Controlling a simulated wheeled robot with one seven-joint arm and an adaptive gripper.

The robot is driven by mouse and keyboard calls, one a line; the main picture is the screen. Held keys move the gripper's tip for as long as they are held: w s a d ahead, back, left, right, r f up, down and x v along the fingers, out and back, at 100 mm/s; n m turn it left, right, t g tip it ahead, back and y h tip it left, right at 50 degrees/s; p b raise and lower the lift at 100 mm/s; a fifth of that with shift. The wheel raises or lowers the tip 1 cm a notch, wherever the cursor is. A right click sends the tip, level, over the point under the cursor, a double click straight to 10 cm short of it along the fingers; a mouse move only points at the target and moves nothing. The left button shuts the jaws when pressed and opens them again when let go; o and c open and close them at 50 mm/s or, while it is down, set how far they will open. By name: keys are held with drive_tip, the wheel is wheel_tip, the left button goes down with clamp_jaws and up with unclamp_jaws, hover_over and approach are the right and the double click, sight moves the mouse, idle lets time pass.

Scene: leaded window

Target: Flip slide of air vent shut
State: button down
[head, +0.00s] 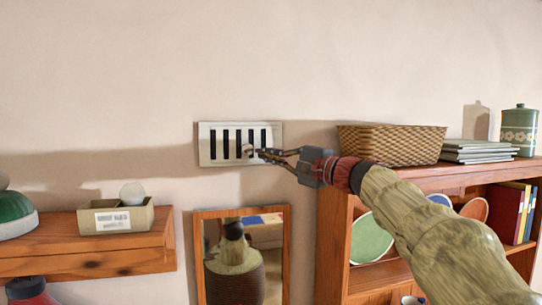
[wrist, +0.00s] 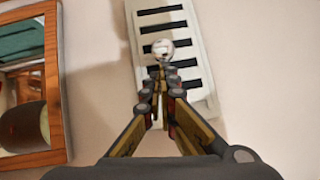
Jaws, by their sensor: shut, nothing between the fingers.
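The air vent (head: 212,155) is a pale rectangular plate on the wall with a row of dark upright slots, which stand open. It also shows in the wrist view (wrist: 200,85), turned on its side. A small round pale knob (head: 248,150) sits on the vent's face, right of its middle; it shows in the wrist view (wrist: 162,49) just beyond the fingertips. My gripper (head: 262,154) is shut and empty, reaching in from the right. Its tips (wrist: 161,72) are at the knob; I cannot tell whether they touch it.
A wooden-framed mirror (head: 286,255) hangs below the vent. A shelf unit (head: 450,180) at right carries a wicker basket (head: 392,145), stacked books (head: 478,151) and a green canister (head: 519,132). A wooden shelf (head: 90,258) at left holds a labelled box (head: 115,219). The wall above is clear.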

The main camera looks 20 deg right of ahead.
drive_tip(key=shift+a+b, duration=0.8)
drive_tip(key=shift+a, duration=0.35)
drive_tip(key=shift+s, duration=0.1)
